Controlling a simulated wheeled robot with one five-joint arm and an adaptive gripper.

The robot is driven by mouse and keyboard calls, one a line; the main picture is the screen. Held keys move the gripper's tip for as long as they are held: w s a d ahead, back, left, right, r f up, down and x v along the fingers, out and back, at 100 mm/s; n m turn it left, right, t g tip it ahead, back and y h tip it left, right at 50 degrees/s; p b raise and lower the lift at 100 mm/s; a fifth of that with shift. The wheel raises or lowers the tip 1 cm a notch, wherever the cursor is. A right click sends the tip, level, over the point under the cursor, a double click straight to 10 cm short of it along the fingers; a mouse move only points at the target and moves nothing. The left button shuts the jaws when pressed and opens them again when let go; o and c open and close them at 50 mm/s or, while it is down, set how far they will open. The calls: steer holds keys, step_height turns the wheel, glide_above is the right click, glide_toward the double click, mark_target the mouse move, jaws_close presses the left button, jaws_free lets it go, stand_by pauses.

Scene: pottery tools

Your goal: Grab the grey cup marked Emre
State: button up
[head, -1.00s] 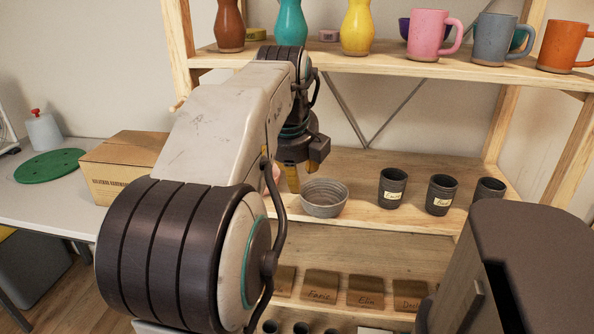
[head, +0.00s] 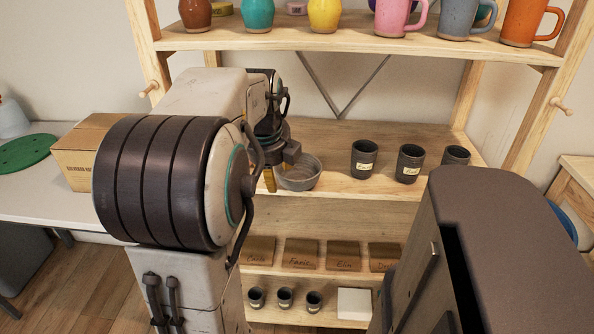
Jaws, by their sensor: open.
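Several dark grey cups with pale labels show in the head view. On the middle shelf stand a left cup (head: 364,159), a middle cup (head: 409,163) and a right cup (head: 455,156) partly hidden by my own body. Their labels are too small to read surely. Smaller dark cups (head: 285,298) stand on the bottom shelf; I see no readable names there. My gripper (head: 280,176) is at the left of the middle shelf, open, in front of a grey bowl (head: 301,177), apart from the cups. One finger shows yellow; part of the gripper is hidden by my arm.
The top shelf (head: 350,45) holds vases and mugs, pink (head: 400,18), grey-blue (head: 466,18) and orange (head: 530,20). A cardboard box (head: 84,150) sits on the left table.

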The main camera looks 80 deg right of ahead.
mark_target(279, 185)
steer(key=d, duration=0.1)
steer(key=d+f+b, duration=0.1)
steer(key=shift+d+f+h, duration=0.25)
steer(key=shift+d+h, duration=0.05)
steer(key=shift+h, duration=0.1)
steer(key=b+x, duration=0.4)
steer(key=shift+a+f, duration=0.15)
steer(key=shift+d+f, duration=0.25)
steer(key=shift+f, duration=0.1)
steer(key=shift+o, duration=0.2)
jaws_close()
steer(key=shift+r, duration=0.1)
